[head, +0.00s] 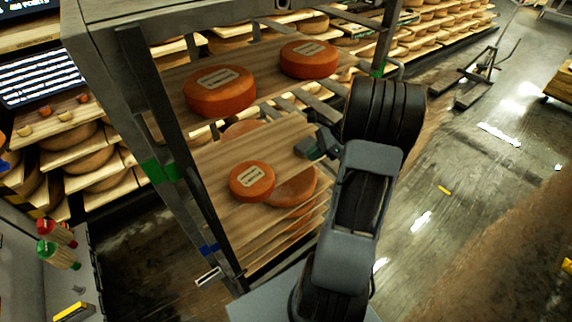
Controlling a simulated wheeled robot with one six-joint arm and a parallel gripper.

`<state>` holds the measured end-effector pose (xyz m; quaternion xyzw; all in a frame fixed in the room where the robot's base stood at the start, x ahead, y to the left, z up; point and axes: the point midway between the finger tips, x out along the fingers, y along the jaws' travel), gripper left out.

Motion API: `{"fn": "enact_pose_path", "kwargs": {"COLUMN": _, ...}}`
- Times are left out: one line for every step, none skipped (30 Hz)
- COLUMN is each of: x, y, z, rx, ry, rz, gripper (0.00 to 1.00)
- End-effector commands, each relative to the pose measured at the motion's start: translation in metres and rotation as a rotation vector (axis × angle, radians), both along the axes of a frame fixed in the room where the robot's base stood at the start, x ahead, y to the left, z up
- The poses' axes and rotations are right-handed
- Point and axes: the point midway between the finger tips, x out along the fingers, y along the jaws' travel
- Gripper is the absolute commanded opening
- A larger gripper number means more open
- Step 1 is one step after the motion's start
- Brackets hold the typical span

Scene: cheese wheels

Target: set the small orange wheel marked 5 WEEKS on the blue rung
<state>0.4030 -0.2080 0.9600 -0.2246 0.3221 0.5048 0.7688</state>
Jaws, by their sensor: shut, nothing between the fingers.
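A small orange wheel (252,182) with a pale label lies flat on a wooden board in the rack; its print is too small to read. A blue mark (208,249) is low on the rack's near post, and a green mark (160,171) is higher on it. I cannot tell which mark the small wheel's board belongs to. My gripper (312,152) is shut and empty at the right side of the rack, right of and apart from the small wheel. My arm partly hides its fingers and the rack's right side.
Two larger orange wheels, one left (220,91) and one right (309,59), lie on the upper board. Another wheel (292,188) shows partly behind the small one. Rack posts (138,98) stand close on both sides.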

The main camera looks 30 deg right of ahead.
Motion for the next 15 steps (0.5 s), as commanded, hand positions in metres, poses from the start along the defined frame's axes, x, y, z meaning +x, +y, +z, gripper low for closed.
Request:
{"fn": "enact_pose_path", "kwargs": {"x": 0.001, "y": -0.003, "z": -0.003, "rx": 0.017, "ry": 0.006, "rz": -0.021, "gripper": 0.0}}
{"fn": "enact_pose_path", "kwargs": {"x": 0.001, "y": -0.003, "z": -0.005, "rx": 0.024, "ry": 0.008, "rz": -0.03, "gripper": 0.0}}
{"fn": "enact_pose_path", "kwargs": {"x": 0.003, "y": -0.002, "z": -0.008, "rx": 0.03, "ry": 0.01, "rz": -0.037, "gripper": 0.0}}
{"fn": "enact_pose_path", "kwargs": {"x": 0.004, "y": 0.0, "z": -0.011, "rx": 0.033, "ry": 0.011, "rz": -0.04, "gripper": 0.0}}
{"fn": "enact_pose_path", "kwargs": {"x": 0.005, "y": 0.003, "z": -0.014, "rx": 0.034, "ry": 0.012, "rz": -0.041, "gripper": 0.0}}
{"fn": "enact_pose_path", "kwargs": {"x": 0.007, "y": 0.007, "z": -0.018, "rx": 0.035, "ry": 0.013, "rz": -0.042, "gripper": 0.0}}
{"fn": "enact_pose_path", "kwargs": {"x": 0.008, "y": 0.011, "z": -0.022, "rx": 0.035, "ry": 0.013, "rz": -0.041, "gripper": 0.0}}
{"fn": "enact_pose_path", "kwargs": {"x": 0.01, "y": 0.015, "z": -0.026, "rx": 0.034, "ry": 0.014, "rz": -0.04, "gripper": 0.0}}
{"fn": "enact_pose_path", "kwargs": {"x": 0.012, "y": 0.02, "z": -0.032, "rx": 0.035, "ry": 0.013, "rz": -0.039, "gripper": 0.0}}
{"fn": "enact_pose_path", "kwargs": {"x": 0.014, "y": 0.024, "z": -0.036, "rx": 0.034, "ry": 0.013, "rz": -0.039, "gripper": 0.0}}
{"fn": "enact_pose_path", "kwargs": {"x": 0.016, "y": 0.028, "z": -0.04, "rx": 0.033, "ry": 0.014, "rz": -0.038, "gripper": 0.0}}
{"fn": "enact_pose_path", "kwargs": {"x": 0.018, "y": 0.032, "z": -0.046, "rx": 0.033, "ry": 0.014, "rz": -0.039, "gripper": 0.0}}
{"fn": "enact_pose_path", "kwargs": {"x": 0.02, "y": 0.036, "z": -0.05, "rx": 0.034, "ry": 0.013, "rz": -0.039, "gripper": 0.0}}
{"fn": "enact_pose_path", "kwargs": {"x": 0.021, "y": 0.04, "z": -0.054, "rx": 0.033, "ry": 0.014, "rz": -0.038, "gripper": 0.0}}
{"fn": "enact_pose_path", "kwargs": {"x": 0.023, "y": 0.045, "z": -0.059, "rx": 0.032, "ry": 0.013, "rz": -0.038, "gripper": 0.0}}
